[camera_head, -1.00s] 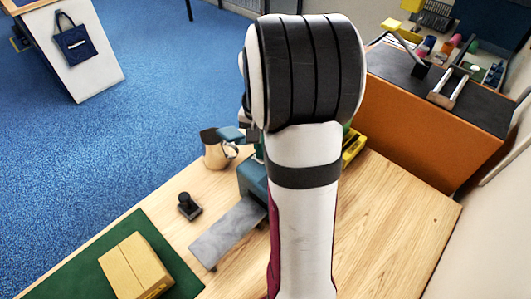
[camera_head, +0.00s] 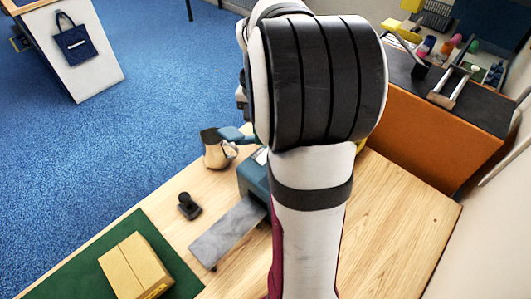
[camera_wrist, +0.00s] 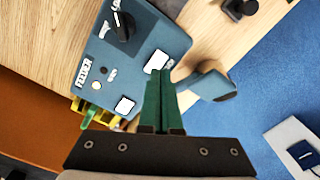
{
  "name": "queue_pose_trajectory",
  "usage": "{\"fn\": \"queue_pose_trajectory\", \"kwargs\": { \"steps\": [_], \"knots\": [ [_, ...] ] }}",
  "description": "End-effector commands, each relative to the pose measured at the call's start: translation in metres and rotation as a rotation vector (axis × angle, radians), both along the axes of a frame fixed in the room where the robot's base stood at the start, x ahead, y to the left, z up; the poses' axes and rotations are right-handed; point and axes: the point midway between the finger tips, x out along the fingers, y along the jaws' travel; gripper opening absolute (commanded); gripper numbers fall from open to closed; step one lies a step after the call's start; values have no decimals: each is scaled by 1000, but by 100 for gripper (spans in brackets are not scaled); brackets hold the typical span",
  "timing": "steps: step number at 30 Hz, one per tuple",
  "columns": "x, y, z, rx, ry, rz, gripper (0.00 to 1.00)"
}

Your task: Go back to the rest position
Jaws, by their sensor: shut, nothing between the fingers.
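In the wrist view my gripper (camera_wrist: 161,74) has its two green fingers together, with nothing between them. It appears above the teal machine (camera_wrist: 135,45) labelled FEEDER, apart from or touching it I cannot tell. In the head view my arm stands upright in the middle and hides my gripper. The feeder (camera_head: 252,178) shows only partly there, left of my arm.
A grey plate (camera_head: 228,232) extends from the feeder. A black stamp (camera_head: 188,206) and a metal cup (camera_head: 215,152) stand nearby. A carton (camera_head: 136,268) lies on a green mat (camera_head: 70,277). The wooden table (camera_head: 400,215) is clear at right. An orange-sided bench (camera_head: 425,130) stands behind.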

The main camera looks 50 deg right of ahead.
Motion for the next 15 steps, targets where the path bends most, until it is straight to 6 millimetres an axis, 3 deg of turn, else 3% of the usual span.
{"fn": "queue_pose_trajectory", "kwargs": {
  "steps": [5, 15],
  "knots": [
    [0, 0, 12, 0, 0, 1, 0],
    [0, 0, 12, 0, 0, 0, 0]
  ]
}}
